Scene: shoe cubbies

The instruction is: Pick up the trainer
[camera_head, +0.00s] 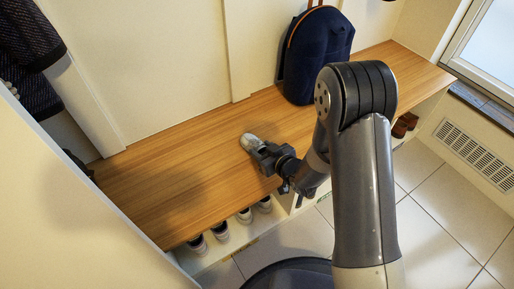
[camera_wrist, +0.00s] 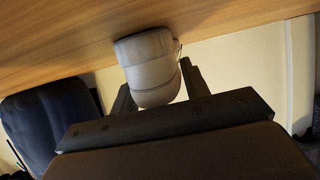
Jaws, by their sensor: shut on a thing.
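A light grey-white trainer (camera_head: 251,142) shows at the tip of my gripper (camera_head: 264,154), over the wooden bench top. In the wrist view the trainer (camera_wrist: 152,66) is between the two dark fingers of my gripper (camera_wrist: 158,88), which is shut on it.
The wooden bench (camera_head: 180,180) runs along the wall, with cubbies below. Several shoes (camera_head: 220,231) sit in the lower cubbies, and brown shoes (camera_head: 404,124) at the right. A dark blue backpack (camera_head: 316,55) stands on the bench. Dark coats (camera_head: 28,45) hang at the left. Tiled floor (camera_head: 440,215) is open at right.

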